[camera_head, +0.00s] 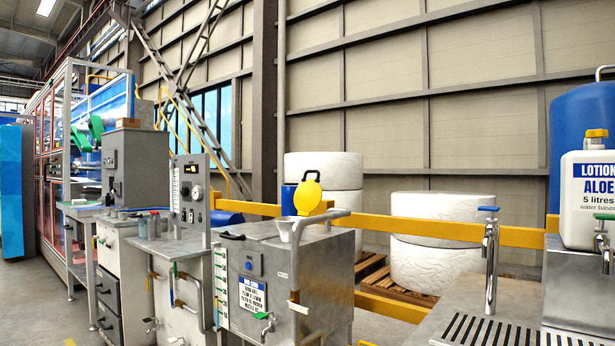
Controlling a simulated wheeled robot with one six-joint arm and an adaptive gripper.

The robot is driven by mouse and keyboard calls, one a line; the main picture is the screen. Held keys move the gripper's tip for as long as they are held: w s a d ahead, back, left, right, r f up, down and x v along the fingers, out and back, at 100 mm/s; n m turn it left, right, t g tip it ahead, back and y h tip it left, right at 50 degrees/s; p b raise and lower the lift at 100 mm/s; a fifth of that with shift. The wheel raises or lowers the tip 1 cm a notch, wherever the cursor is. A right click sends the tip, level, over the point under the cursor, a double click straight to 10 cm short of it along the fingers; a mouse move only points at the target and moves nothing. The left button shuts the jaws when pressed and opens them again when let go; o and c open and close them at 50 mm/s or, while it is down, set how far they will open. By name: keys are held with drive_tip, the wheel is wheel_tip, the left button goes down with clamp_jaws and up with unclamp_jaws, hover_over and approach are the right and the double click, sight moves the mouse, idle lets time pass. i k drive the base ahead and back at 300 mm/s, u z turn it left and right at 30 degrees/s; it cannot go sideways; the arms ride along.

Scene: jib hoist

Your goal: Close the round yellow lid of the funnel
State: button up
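The round yellow lid (307,197) stands upright, raised above the funnel, with a black handle at its top. The pale funnel (287,230) sits on top of a grey metal machine (310,260) near the middle of the view, and its mouth appears uncovered. A curved grey metal bar (322,217) rises beside the funnel on its right. My gripper is not in view.
A yellow rail (440,228) runs behind the machine. A white lotion canister (590,195) and taps (490,260) stand at the right above a grated metal counter (500,330). Other cabinets (165,270) stand to the left.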

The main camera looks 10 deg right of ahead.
sight(309, 195)
drive_tip(key=u, duration=0.15)
drive_tip(key=k, duration=0.2)
drive_tip(key=u, duration=1)
drive_tip(key=k, duration=1.15)
drive_tip(key=u, duration=0.8)
drive_tip(key=i, duration=3.1)
drive_tip(key=z, duration=0.6)
drive_tip(key=i, duration=1.7)
drive_tip(key=z, duration=1.5)
drive_tip(key=i, duration=0.95)
drive_tip(key=z, duration=1.1)
